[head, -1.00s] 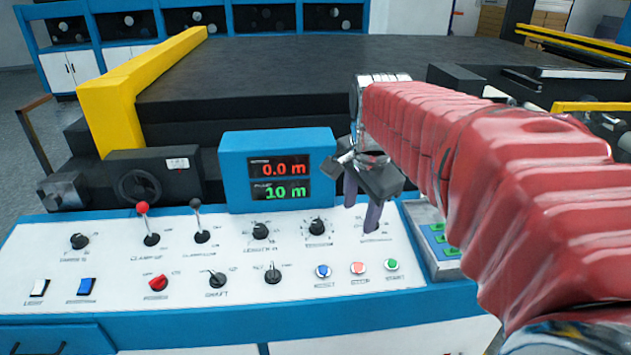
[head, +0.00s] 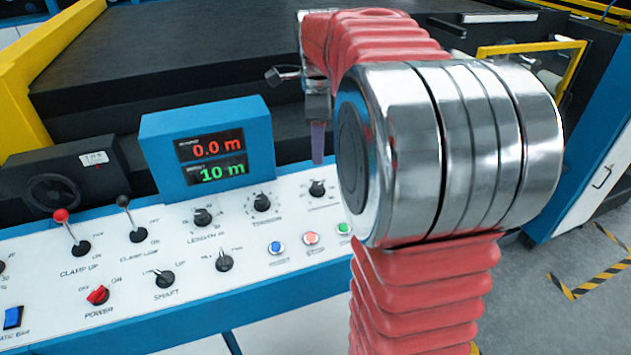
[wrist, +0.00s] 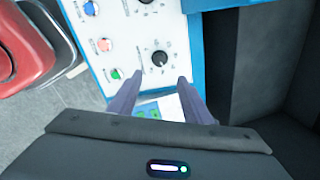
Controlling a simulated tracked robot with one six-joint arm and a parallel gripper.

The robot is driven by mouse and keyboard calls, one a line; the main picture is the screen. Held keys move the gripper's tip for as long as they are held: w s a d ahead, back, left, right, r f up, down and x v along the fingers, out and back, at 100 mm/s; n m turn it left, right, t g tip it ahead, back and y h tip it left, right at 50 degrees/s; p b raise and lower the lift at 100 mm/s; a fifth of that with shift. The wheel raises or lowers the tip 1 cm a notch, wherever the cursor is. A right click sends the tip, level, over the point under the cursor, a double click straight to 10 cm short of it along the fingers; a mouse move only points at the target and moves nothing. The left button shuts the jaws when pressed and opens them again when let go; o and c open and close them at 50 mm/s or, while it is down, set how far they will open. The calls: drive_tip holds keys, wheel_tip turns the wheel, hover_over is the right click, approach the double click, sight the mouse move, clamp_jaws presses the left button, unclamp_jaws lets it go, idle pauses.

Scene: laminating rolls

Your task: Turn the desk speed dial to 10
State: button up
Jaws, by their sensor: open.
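A black dial (head: 317,187) is the rightmost of the upper dial row on the white control panel (head: 120,277); its label is too small to read, so I cannot confirm it is the speed dial. The same dial shows in the wrist view (wrist: 159,58), just beyond my fingertips and between their lines. My gripper (wrist: 159,80) is open with nothing between its fingers. In the head view one finger of my gripper (head: 318,145) points down just above and behind that dial. The other finger is not clearly visible there.
The length dial (head: 202,216) and tension dial (head: 261,202) stand to the left. Blue (head: 276,248), red (head: 311,238) and green (head: 344,229) buttons lie in front. The blue display box (head: 207,150) reads 0.0 m and 10 m. My arm hides the panel's right end.

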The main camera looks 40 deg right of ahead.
sight(317, 185)
drive_tip(key=f, duration=0.4)
drive_tip(key=w+f, duration=0.1)
drive_tip(key=f, duration=0.4)
drive_tip(key=d+f, duration=0.1)
drive_tip(key=f, duration=0.3)
drive_tip(key=shift+w+d+f, duration=0.1)
drive_tip(key=shift+w+f, duration=0.2)
drive_tip(key=shift+w, duration=0.1)
drive_tip(key=shift+c, duration=0.2)
drive_tip(key=c, duration=1)
